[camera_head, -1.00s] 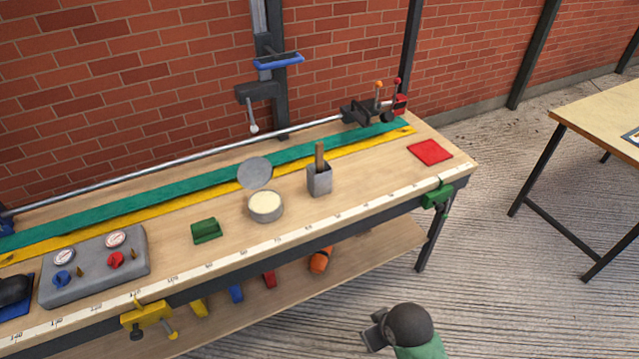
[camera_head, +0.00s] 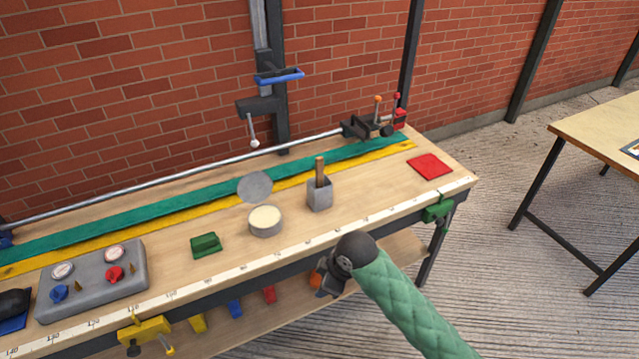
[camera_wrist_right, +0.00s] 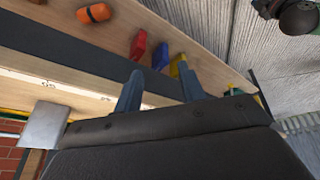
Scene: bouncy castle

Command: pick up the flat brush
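The flat brush (camera_head: 320,172) stands in a square grey cup (camera_head: 319,196) on the workbench; only its brown wooden handle shows above the rim. The cup also shows at the left of the right wrist view (camera_wrist_right: 44,126), with a brown piece of the handle (camera_wrist_right: 32,164) beyond it. My right gripper (camera_head: 325,282) is in front of the bench's front edge, below and apart from the cup. In the wrist view its two blue fingers (camera_wrist_right: 161,84) stand apart with nothing between them. My left gripper is in neither view.
A round tin (camera_head: 265,221) with its grey lid (camera_head: 255,187) and a green block (camera_head: 206,245) are left of the cup. A red square (camera_head: 430,166) lies to the right. A green clamp (camera_head: 438,209) grips the front edge. A lower shelf (camera_head: 392,262) holds coloured things.

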